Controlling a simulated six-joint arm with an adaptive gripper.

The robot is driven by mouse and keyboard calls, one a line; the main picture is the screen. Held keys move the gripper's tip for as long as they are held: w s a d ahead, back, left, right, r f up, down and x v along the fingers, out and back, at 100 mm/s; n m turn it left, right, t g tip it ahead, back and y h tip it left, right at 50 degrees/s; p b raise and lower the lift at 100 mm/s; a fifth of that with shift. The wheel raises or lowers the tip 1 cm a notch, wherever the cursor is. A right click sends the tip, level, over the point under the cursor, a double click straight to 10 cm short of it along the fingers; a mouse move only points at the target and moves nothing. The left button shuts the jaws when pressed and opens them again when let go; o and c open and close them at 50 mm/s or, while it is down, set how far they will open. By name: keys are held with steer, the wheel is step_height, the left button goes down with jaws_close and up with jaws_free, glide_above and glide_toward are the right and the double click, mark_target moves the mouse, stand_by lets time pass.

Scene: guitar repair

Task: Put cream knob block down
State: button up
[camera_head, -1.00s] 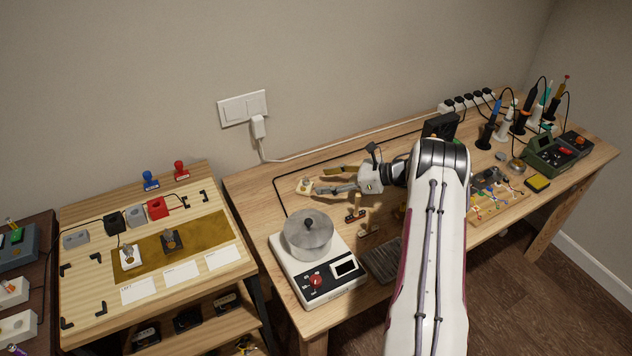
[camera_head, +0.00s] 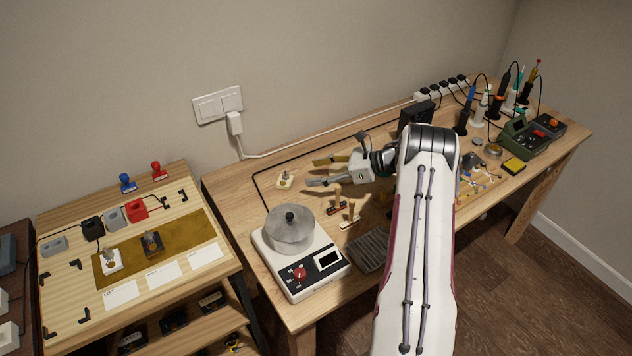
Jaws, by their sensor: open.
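The cream knob block (camera_head: 285,181), small and pale with a knob on top, stands upright on the wooden workbench (camera_head: 232,196) near its left back part. My gripper (camera_head: 311,172) is open just to the right of the block. Its fingers point left toward the block, with a small gap between. Nothing shows between the fingers.
A white hot plate with a metal pot (camera_head: 290,232) stands in front of the block. Small wooden-handled tools (camera_head: 338,203) lie below my gripper. A black cable runs behind. On the left board (camera_head: 70,222) sit a white knob block (camera_head: 111,262) and a dark one (camera_head: 152,244).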

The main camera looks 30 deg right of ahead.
steer(key=w+r+m+t+h, duration=0.25)
steer(key=w+r+m, duration=0.25)
steer(key=r, duration=0.6)
steer(key=w+r+m+t+h, duration=0.2)
steer(key=w+r+m+h, duration=0.3)
steer(key=r, duration=0.6)
steer(key=s+a+r+m+h, duration=0.2)
steer(key=s+a+r+m, duration=0.1)
steer(key=r+m, duration=0.35)
steer(key=s+a+r+m+h, duration=0.2)
steer(key=s+r+m+h, duration=0.1)
steer(key=r+m, duration=0.4)
steer(key=s+a+r+m+g+h, duration=0.1)
steer(key=s+a+r+m, duration=0.1)
steer(key=s+m, duration=0.15)
steer(key=s+a+r+m+g, duration=0.1)
steer(key=s+a+r+m, duration=0.15)
steer(key=s, duration=0.25)
steer(key=s+a+f+m+g+y, duration=0.1)
steer(key=s+a+f+m, duration=0.3)
steer(key=s, duration=0.7)
steer(key=s+a+f+m+g+y, duration=0.1)
steer(key=s+a+f+m+g, duration=0.2)
steer(key=s, duration=0.9)
steer(key=s+a+f+m+g+y, duration=0.2)
steer(key=s+a+f+m, duration=0.3)
steer(key=s+a+m, duration=0.3)
steer(key=s+a, duration=0.4)
steer(key=shift+s, duration=0.2)
